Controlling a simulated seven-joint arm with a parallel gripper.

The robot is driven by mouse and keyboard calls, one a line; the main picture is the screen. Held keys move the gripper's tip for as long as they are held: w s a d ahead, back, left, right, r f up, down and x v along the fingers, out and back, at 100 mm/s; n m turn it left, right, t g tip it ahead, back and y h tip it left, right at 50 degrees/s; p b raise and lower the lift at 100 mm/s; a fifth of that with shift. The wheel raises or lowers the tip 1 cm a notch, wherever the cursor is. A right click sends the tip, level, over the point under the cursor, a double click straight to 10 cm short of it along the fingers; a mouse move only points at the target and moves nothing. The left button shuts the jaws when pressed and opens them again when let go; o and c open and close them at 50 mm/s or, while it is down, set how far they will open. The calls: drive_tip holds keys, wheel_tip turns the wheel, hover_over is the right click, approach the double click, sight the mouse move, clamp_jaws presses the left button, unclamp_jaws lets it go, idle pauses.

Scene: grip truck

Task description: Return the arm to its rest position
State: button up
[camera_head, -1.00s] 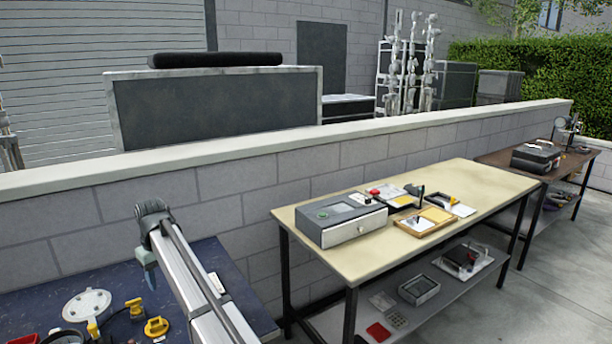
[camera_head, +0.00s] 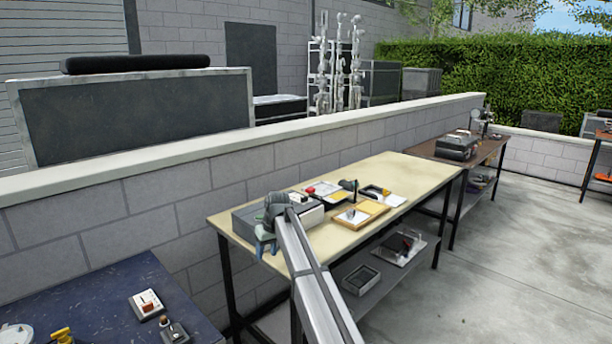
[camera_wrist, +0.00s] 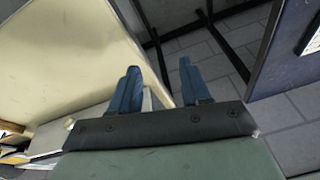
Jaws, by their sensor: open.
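My gripper (camera_head: 266,247) hangs at the end of my pale arm, in front of the left end of the cream-topped table in the head view. In the wrist view my gripper (camera_wrist: 160,85) shows two blue fingers spread apart with nothing between them. Below the fingers are the paved floor and dark table legs. The cream table top (camera_wrist: 70,50) fills the left of the wrist view, and a dark blue panel (camera_wrist: 285,50) is at the right.
A grey box (camera_head: 310,217) and a wooden tray (camera_head: 362,214) sit on the cream table (camera_head: 415,172). The blue table (camera_head: 85,295) at lower left holds small devices. A block wall (camera_head: 150,200) runs behind. Open paving (camera_head: 520,240) lies at right.

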drive_tip(key=w+d+f+m+t, duration=0.1)
drive_tip(key=w+d, duration=0.1)
drive_tip(key=d, duration=0.8)
drive_tip(key=w+d+f+m, duration=0.1)
drive_tip(key=w+d, duration=0.1)
drive_tip(key=d, duration=0.7)
drive_tip(key=s+d+f+m, duration=0.1)
drive_tip(key=s+d+f, duration=0.1)
drive_tip(key=d+f, duration=0.35)
drive_tip(key=s+d+f+m+g+h, duration=0.1)
drive_tip(key=s+d+f+m+g, duration=0.2)
drive_tip(key=s+f, duration=2.6)
drive_tip(key=s+d+f+g, duration=0.1)
drive_tip(key=s+f, duration=0.3)
drive_tip(key=s, duration=0.8)
drive_tip(key=s+f+g+h, duration=0.1)
drive_tip(key=s+f+g, duration=0.2)
drive_tip(key=s, duration=1)
drive_tip(key=s+d+f+g, duration=0.1)
drive_tip(key=s+f, duration=0.5)
drive_tip(key=s, duration=0.7)
drive_tip(key=shift+d+f+m+g+h, duration=0.3)
drive_tip(key=shift+d+m+g, duration=0.1)
drive_tip(key=shift+g, duration=0.4)
